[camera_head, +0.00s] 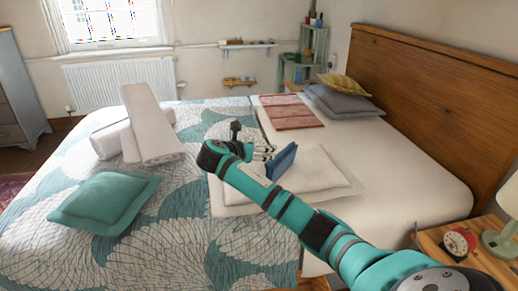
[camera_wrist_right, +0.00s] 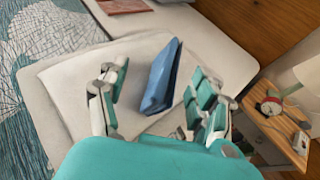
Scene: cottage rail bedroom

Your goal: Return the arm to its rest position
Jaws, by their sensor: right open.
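My right arm reaches in from the lower right over the bed in the head view. Its gripper (camera_head: 262,153) is above the white folded bedding near the bed's middle. In the right wrist view the gripper (camera_wrist_right: 158,98) has its fingers wide apart. A blue flat object (camera_wrist_right: 163,78), perhaps a book or folded cloth, shows between the fingers in that view, with gaps on both sides. It also shows in the head view (camera_head: 283,162), beside the gripper and tilted over the white bedding (camera_head: 325,178). My left gripper is not in view.
The bed carries a teal cushion (camera_head: 105,200), rolled white towels (camera_head: 150,130), a red cloth (camera_head: 290,112) and grey pillows (camera_head: 345,103). A wooden headboard (camera_head: 430,95) stands right. A nightstand (camera_head: 490,262) with a red clock (camera_head: 458,243) and lamp (camera_head: 500,243) is at lower right.

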